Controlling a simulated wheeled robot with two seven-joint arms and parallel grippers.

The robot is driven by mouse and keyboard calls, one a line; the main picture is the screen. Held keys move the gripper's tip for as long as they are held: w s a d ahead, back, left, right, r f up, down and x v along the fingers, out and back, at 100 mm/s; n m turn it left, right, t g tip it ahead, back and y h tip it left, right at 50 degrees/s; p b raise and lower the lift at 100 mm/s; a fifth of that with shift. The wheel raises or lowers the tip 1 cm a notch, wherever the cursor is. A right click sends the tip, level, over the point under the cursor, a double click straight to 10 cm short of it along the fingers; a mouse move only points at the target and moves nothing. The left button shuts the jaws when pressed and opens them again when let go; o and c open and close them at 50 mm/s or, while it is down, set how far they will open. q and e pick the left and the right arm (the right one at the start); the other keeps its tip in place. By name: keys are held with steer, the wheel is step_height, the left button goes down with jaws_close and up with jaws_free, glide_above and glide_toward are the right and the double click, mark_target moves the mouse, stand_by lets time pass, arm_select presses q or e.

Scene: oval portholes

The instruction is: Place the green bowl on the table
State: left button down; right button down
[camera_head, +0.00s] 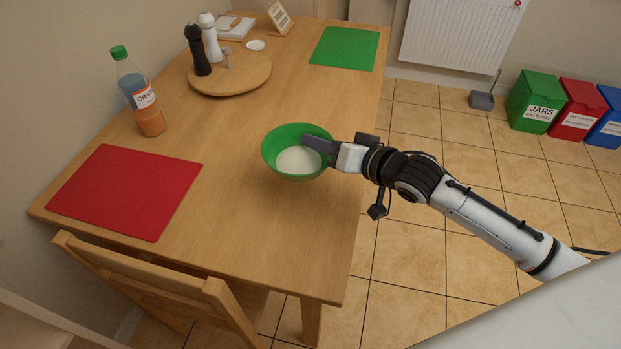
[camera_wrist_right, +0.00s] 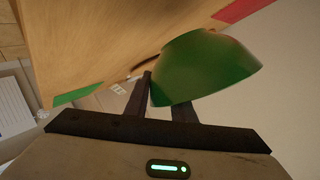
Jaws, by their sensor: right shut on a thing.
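The green bowl (camera_head: 272,160) is over the wooden table (camera_head: 225,235) near its right edge, with something white inside it. My right gripper (camera_head: 318,144) reaches in from the right and is shut on the bowl's right rim. In the right wrist view the bowl (camera_wrist_right: 205,68) sits between the fingers of my right gripper (camera_wrist_right: 165,95). Whether the bowl's base touches the table or hovers above it, I cannot tell. My left gripper is not in view.
A red mat (camera_head: 125,190) lies at the near left and a green mat (camera_head: 344,48) at the far right. An orange juice bottle (camera_head: 138,95) and a round board (camera_head: 240,78) with mills stand on the left. A chair (camera_head: 160,285) is at the near edge. The table around the bowl is clear.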

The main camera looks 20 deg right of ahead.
step_height(320, 180, down, 7)
steer(key=shift+f+b, duration=0.2)
steer(key=shift+b, duration=0.2)
steer(key=c, duration=1.4)
jaws_free()
steer(key=shift+s+f, duration=0.1)
steer(key=shift+f, duration=0.05)
steer(key=shift+c, duration=0.2)
steer(key=p+v, duration=0.1)
steer(key=v, duration=1.1)
